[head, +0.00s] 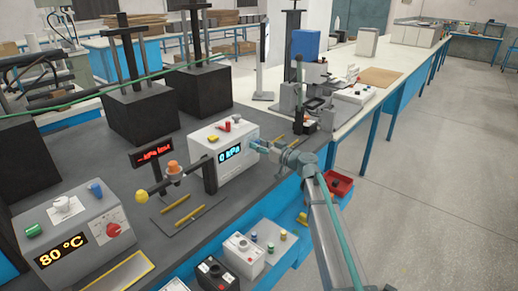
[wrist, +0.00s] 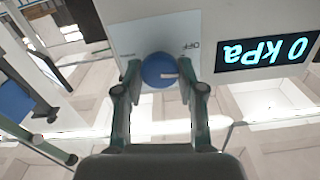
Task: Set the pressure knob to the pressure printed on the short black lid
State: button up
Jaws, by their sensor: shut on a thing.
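The pressure knob (wrist: 157,70) is a round blue knob with a pale pointer mark on the front of a white box (head: 207,136). The wrist view is upside down, with "OFF" printed beside the knob. The box's display (head: 230,153) reads 0 kPa, and the display also shows in the wrist view (wrist: 268,52). My gripper (head: 258,147) is at the box's front face. In the wrist view its two fingers (wrist: 158,82) are closed on either side of the knob. A black-lidded battery box (head: 215,272) is at the bottom edge; any print on its lid is too small to read.
A grey box (head: 82,236) reading 80 °C with a red knob stands at the left. A white battery box (head: 243,247) and a red bin (head: 338,185) are below the bench's front edge. The floor at right is clear.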

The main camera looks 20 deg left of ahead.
jog(key=shift+f+m+p, duration=0.2)
jog(key=shift+m+p, duration=1.8)
jog(key=shift+m, duration=6.6)
jog(key=shift+f+m+p, duration=0.15)
jog(key=shift+m+p, duration=1.8)
jog(key=shift+m, duration=6.65)
jog(key=o, duration=1.1)
